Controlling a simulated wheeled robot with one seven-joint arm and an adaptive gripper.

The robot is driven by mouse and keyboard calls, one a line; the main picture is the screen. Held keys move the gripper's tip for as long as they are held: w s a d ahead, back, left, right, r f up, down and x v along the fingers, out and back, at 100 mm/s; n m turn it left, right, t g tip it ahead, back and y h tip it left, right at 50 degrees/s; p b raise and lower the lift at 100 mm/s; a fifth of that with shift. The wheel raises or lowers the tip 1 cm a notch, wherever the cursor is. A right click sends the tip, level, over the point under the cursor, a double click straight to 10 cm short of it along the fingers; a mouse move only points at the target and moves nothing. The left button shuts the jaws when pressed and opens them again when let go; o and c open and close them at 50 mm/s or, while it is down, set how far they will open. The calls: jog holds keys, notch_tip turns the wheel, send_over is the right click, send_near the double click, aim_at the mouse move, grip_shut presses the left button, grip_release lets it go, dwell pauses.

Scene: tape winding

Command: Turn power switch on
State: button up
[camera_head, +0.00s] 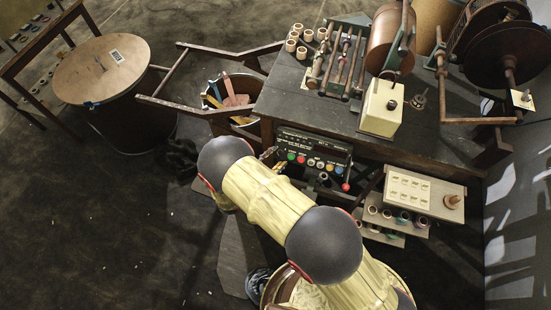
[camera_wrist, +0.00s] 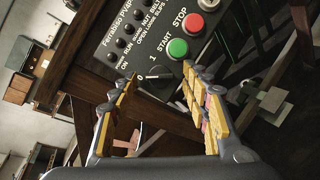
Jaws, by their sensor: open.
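The control panel (camera_wrist: 105,40) is dark with white lettering, tilted in the wrist view. It also shows in the head view (camera_head: 318,144) under the front edge of the bench. A dark switch (camera_wrist: 158,86) sits near the panel's lower corner beside the marks 0 and 1. My gripper (camera_wrist: 160,74) is open, with one yellow finger on each side of the switch. I cannot tell whether the fingers touch it. In the head view my gripper (camera_head: 268,158) is at the panel's left end, where the switch is hard to make out.
A green START button (camera_wrist: 178,48) and a red STOP button (camera_wrist: 192,21) lie close to the right finger. The workbench (camera_head: 270,95) carries winding machinery above the panel. A bin of tools (camera_head: 232,93) and a large drum (camera_head: 100,68) stand to the left.

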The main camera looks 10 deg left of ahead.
jog(key=shift+c, duration=0.9)
jog(key=c, duration=1)
jog(key=shift+m, duration=0.4)
jog(key=m+g+b, duration=0.1)
jog(key=m+b, duration=0.1)
jog(key=m, duration=0.1)
jog(key=m+g+b, duration=0.1)
jog(key=m, duration=0.2)
jog(key=shift+w+r+m+g+b, duration=0.2)
jog(key=shift+m+g+b, duration=0.1)
jog(key=shift+g+b, duration=0.1)
jog(key=m+g+b, duration=0.1)
jog(key=m+b, duration=0.1)
jog(key=m, duration=0.1)
jog(key=shift+b, duration=0.3)
jog(key=m+g+y+b, duration=0.1)
jog(key=m+b, duration=0.2)
jog(key=shift+r, duration=0.2)
jog(key=shift+d, duration=0.1)
